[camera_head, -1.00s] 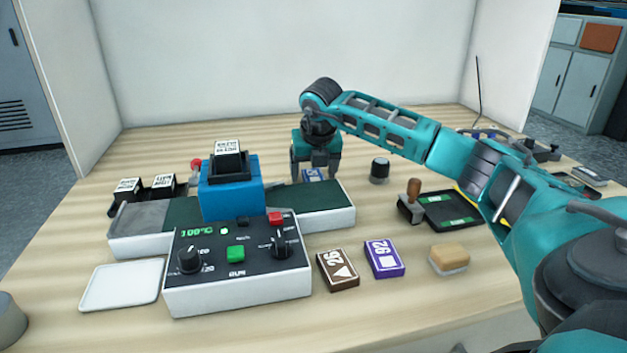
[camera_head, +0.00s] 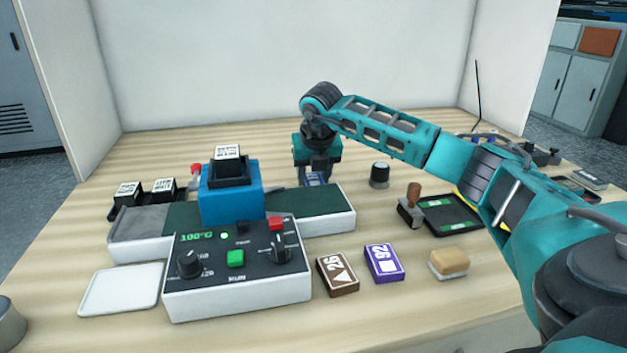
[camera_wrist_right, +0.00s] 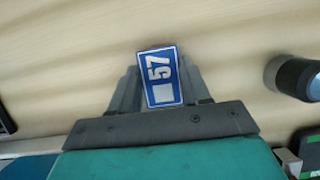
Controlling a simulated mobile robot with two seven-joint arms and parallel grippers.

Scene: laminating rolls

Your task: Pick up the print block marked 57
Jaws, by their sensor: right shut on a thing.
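The print block marked 57 (camera_wrist_right: 160,76) is blue with a white border, a white 57 and a pale square. In the right wrist view it sits between the two fingers of my right gripper (camera_wrist_right: 160,90). My right gripper (camera_head: 315,178) is shut on it, just behind the green belt of the laminating machine. In the head view the block (camera_head: 314,180) shows as a small blue patch, mostly hidden by the gripper. I cannot tell whether it touches the table. My left gripper is not in view.
The blue-topped machine (camera_head: 236,270) stands in front and left of my right gripper. A brown block (camera_head: 338,275) and a purple block marked 92 (camera_head: 384,263) lie at the front.

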